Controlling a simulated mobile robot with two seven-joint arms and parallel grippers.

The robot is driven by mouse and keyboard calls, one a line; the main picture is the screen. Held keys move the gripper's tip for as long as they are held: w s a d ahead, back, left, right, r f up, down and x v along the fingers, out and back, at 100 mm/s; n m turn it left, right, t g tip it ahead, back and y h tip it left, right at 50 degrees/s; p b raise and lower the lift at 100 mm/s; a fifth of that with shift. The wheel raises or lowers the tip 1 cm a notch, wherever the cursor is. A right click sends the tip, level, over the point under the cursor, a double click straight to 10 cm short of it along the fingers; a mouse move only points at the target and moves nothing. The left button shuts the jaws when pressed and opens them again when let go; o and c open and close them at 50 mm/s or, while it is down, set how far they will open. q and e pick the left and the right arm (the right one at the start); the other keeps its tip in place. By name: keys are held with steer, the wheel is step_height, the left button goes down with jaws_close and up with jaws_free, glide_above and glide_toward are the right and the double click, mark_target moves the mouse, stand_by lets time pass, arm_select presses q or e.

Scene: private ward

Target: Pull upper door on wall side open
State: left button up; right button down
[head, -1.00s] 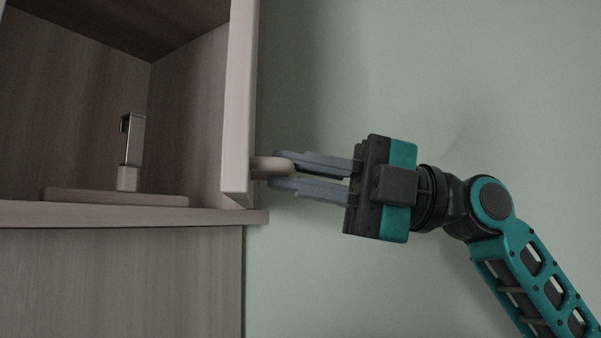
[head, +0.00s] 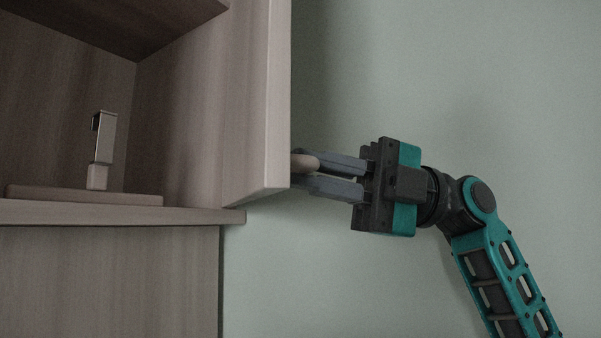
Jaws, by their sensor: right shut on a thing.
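The upper door (head: 262,110) is a wood-grain panel at the right side of the cabinet. It stands swung open, with its inner face partly showing and its free edge toward me. A rounded pale knob (head: 304,162) sticks out from the door's outer side. My right gripper (head: 306,172) comes in from the right and is shut on this knob, one finger above it and one below. My left gripper is not in view.
The open compartment holds a small metallic upright object (head: 103,140) on a flat wooden base (head: 80,194). A plain green wall (head: 450,80) lies behind my arm, with free room to the right.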

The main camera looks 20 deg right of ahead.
steer(key=shift+w+d+r+n+g, duration=0.15)
steer(key=shift+d+n+g, duration=0.4)
steer(key=shift+d, duration=0.8)
steer(key=c, duration=1.3)
jaws_free()
steer(key=shift+a, duration=0.15)
steer(key=shift+o, duration=0.7)
